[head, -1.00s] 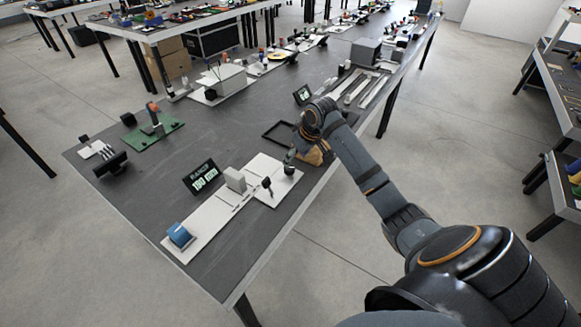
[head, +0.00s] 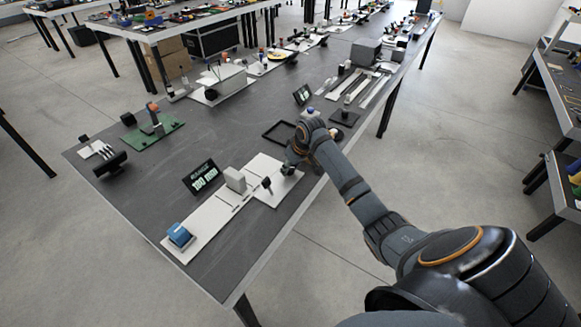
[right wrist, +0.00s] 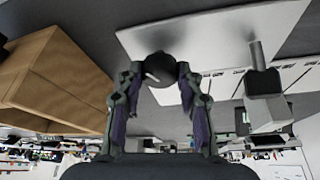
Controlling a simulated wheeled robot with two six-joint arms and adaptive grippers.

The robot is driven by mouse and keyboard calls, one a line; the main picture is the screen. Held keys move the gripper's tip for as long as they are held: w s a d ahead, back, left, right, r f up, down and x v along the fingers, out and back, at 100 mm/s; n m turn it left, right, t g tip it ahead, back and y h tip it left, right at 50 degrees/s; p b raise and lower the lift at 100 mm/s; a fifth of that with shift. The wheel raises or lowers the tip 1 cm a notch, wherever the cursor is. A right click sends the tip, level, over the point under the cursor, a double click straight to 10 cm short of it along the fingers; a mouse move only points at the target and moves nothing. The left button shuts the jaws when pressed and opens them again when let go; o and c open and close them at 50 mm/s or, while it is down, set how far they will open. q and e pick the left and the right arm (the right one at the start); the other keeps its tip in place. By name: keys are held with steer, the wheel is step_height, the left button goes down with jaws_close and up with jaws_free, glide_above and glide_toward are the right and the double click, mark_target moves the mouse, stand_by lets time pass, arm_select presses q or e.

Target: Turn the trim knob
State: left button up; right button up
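The trim knob (right wrist: 160,69) is a dark round knob with a white mark, on a white plate (right wrist: 205,28). In the head view, the knob (head: 288,171) sits near the right end of the white plate (head: 262,194), partly hidden by my right gripper (head: 291,160). In the right wrist view, my right gripper (right wrist: 160,72) has one finger on each side of the knob. Narrow gaps seem to show between the fingertips and the knob, so it looks open around it. My left gripper is not in view.
A lever with a dark knob (head: 267,183) stands close by on the plate. A grey block (head: 235,180), a blue roller (head: 180,236) and a small display (head: 202,178) are near. A brown box-like object (right wrist: 55,80) fills the left of the wrist view. A black frame (head: 280,132) lies behind.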

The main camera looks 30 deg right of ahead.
steer(key=c, duration=0.3)
steer(key=shift+d+r+n+y+p, duration=0.15)
steer(key=shift+n+y+p, duration=0.25)
steer(key=shift+n+p, duration=0.6)
steer(key=shift+c, duration=0.2)
steer(key=shift+n, duration=0.4)
steer(key=shift+w+n+g+y+p, duration=0.1)
steer(key=shift+n+g+y+p, duration=0.3)
steer(key=shift+n, duration=0.5)
steer(key=n+y, duration=0.1)
steer(key=n, duration=0.1)
steer(key=shift+n+b, duration=0.3)
steer(key=n+g+b, duration=0.1)
steer(key=n, duration=0.1)
steer(key=n+y+b, duration=0.1)
steer(key=n, duration=0.1)
steer(key=shift+w+d+g, duration=0.1)
steer(key=shift+w+g, duration=0.05)
steer(key=shift+g, duration=0.25)
steer(key=shift+n, duration=0.4)
steer(key=o, duration=1.2)
steer(key=shift+c, duration=0.2)
